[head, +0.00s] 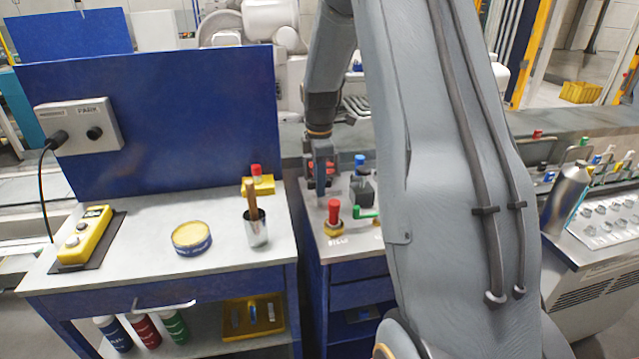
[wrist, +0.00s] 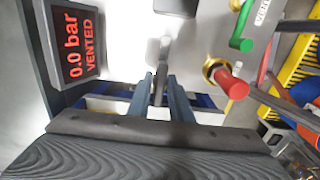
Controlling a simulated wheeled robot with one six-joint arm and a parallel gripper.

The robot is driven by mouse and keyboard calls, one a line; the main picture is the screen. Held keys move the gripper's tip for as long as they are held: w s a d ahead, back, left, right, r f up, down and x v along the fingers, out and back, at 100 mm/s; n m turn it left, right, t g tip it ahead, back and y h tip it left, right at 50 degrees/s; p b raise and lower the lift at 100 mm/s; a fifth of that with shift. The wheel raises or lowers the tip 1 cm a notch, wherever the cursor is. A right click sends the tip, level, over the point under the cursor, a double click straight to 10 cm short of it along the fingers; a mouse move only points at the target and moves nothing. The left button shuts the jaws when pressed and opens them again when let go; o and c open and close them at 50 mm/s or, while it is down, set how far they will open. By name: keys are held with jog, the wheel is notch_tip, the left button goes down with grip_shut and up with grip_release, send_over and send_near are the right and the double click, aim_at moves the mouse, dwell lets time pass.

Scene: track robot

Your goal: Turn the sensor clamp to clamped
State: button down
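In the wrist view, a grey lever-like part (wrist: 160,62) stands over the pale bench top, likely the sensor clamp's handle; no clamp label is readable. My gripper (wrist: 161,84) has its two blue-grey fingers on either side of this part, with what look like narrow gaps; firm contact does not show. A display (wrist: 76,46) left of it reads 0.0 bar VENTED in red. In the head view, my gripper (head: 322,185) points down over the left part of the middle bench, and my arm hides much of that bench.
A red knob on a brass base (wrist: 230,84) and a green valve handle (wrist: 241,30) stand right of the fingers. In the head view, the left bench (head: 130,265) bears a yellow pendant (head: 84,237), a round tin (head: 191,238) and a metal cup (head: 256,232).

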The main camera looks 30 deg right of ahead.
jog(key=shift+m, duration=0.3)
jog(key=m+p, duration=0.1)
jog(key=m, duration=0.2)
jog(key=shift+m, duration=0.3)
jog(key=m, duration=0.3)
jog(key=shift+m, duration=0.3)
jog(key=m, duration=0.4)
jog(key=shift+m+p, duration=0.3)
jog(key=shift+m, duration=1.9)
jog(key=c, duration=1.6)
grip_release()
